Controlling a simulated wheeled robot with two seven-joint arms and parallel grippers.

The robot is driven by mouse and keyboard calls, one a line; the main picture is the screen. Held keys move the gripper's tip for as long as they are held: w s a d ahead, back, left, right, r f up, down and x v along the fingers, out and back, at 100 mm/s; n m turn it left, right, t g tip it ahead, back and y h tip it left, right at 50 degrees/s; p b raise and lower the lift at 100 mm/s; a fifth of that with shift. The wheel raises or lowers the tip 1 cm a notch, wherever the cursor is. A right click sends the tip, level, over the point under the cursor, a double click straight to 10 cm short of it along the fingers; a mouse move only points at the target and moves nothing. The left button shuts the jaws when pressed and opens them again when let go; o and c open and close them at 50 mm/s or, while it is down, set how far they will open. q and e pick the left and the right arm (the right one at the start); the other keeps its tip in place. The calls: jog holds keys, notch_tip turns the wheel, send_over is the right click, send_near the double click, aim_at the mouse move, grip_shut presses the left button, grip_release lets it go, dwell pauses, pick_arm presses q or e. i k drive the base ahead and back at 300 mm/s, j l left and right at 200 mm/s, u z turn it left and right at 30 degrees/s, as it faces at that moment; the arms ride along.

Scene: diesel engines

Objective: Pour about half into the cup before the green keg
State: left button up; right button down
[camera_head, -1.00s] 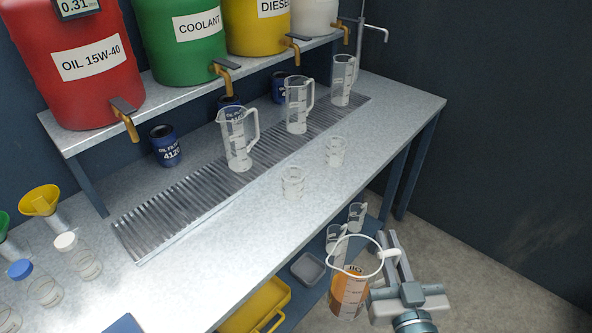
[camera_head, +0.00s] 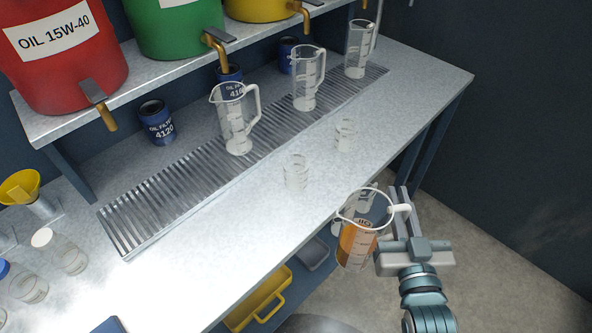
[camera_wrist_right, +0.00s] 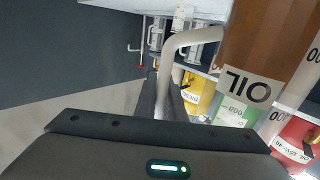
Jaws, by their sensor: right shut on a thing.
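My right gripper (camera_head: 402,205) is shut on the handle of a clear jug (camera_head: 358,238) labelled OIL with amber liquid. It holds the jug beyond the bench's front edge, apart from the cups. The jug looks near upright. In the wrist view the amber jug (camera_wrist_right: 265,50) and its pale handle show close up. A small clear cup (camera_head: 296,172) stands on the bench, roughly in line with the green keg (camera_head: 175,28) and a clear jug (camera_head: 235,118). A second small cup (camera_head: 345,135) stands farther right. Both cups look empty. My left gripper is out of view.
A red keg (camera_head: 65,60) and a yellow keg (camera_head: 262,8) flank the green one on the shelf. Clear jugs (camera_head: 308,80) stand on the metal grate (camera_head: 150,220). Bottles (camera_head: 65,255) are at left. A yellow bin (camera_head: 260,300) is below.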

aim_at(296, 165)
jog(key=u, duration=1.35)
jog(key=k+l, duration=0.4)
jog(key=k, duration=0.15)
